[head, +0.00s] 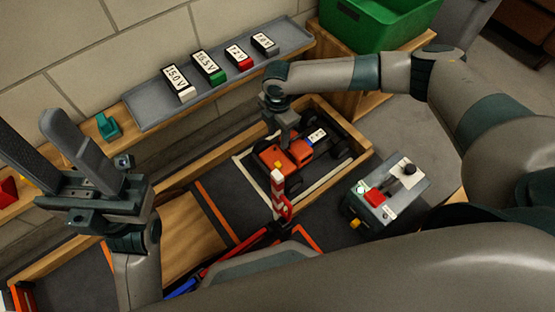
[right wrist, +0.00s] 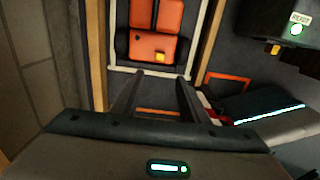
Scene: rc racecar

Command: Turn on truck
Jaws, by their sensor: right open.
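The orange truck (head: 272,157) with black wheels stands inside a white-outlined rectangle in the wooden-edged bay. A labelled block sits on its rear part. The right wrist view shows its orange body (right wrist: 153,47) with a small yellow button (right wrist: 160,57) near the edge. My right gripper (head: 288,138) points down over the truck and partly hides it. In the right wrist view its two fingers (right wrist: 157,78) are apart, just short of the truck's edge, with nothing between them. My left gripper (head: 27,122) is raised at the left, fingers apart and empty.
A grey control box (head: 404,212) with a red button and black knob stands right of the truck. A red-and-white post (head: 278,190) rises near the truck. A grey tray (head: 147,117) with several voltage-labelled blocks lies on the back shelf. A green bin (head: 372,28) is at the back right.

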